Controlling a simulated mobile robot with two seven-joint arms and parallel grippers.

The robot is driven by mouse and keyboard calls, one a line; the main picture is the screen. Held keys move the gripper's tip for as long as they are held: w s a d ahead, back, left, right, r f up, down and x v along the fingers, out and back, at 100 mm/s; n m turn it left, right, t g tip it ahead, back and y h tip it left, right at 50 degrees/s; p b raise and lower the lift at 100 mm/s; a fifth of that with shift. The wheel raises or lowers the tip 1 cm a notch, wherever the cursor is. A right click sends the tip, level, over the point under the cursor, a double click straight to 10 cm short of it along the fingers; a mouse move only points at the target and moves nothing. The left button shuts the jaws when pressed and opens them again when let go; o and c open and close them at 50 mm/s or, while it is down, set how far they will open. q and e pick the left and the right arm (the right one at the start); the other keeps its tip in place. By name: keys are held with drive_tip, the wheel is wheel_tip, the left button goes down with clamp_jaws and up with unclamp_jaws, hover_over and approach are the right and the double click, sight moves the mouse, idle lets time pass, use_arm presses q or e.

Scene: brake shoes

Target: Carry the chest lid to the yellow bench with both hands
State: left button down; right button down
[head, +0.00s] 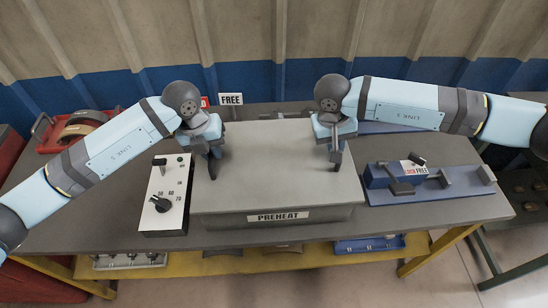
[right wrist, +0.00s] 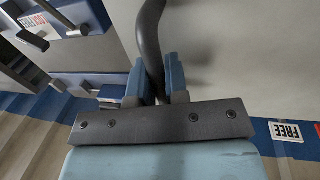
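The chest lid (head: 275,160) is a broad flat grey panel on top of the chest, whose dark front has a PREHEAT label (head: 278,217). No gap between lid and chest is visible. My left gripper (head: 213,160) points down at a dark handle on the lid's left side; its fingertips are too small to read. My right gripper (head: 336,152) is at a handle on the right side. In the right wrist view the curved dark handle (right wrist: 150,35) passes between its blue fingers, which look closed against it. Yellow framing (head: 290,259) shows below the grey tabletop; no separate yellow bench is clear.
A white dial box (head: 166,195) stands close left of the chest. A blue fixture (head: 425,183) with levers and a LOCK/FREE label lies to the right. A red tray (head: 75,130) with round parts is at back left. A FREE sign (head: 230,99) stands behind the chest.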

use_arm(q)
drive_tip(key=shift+r, duration=0.15)
use_arm(e)
drive_tip(key=shift+r, duration=0.1)
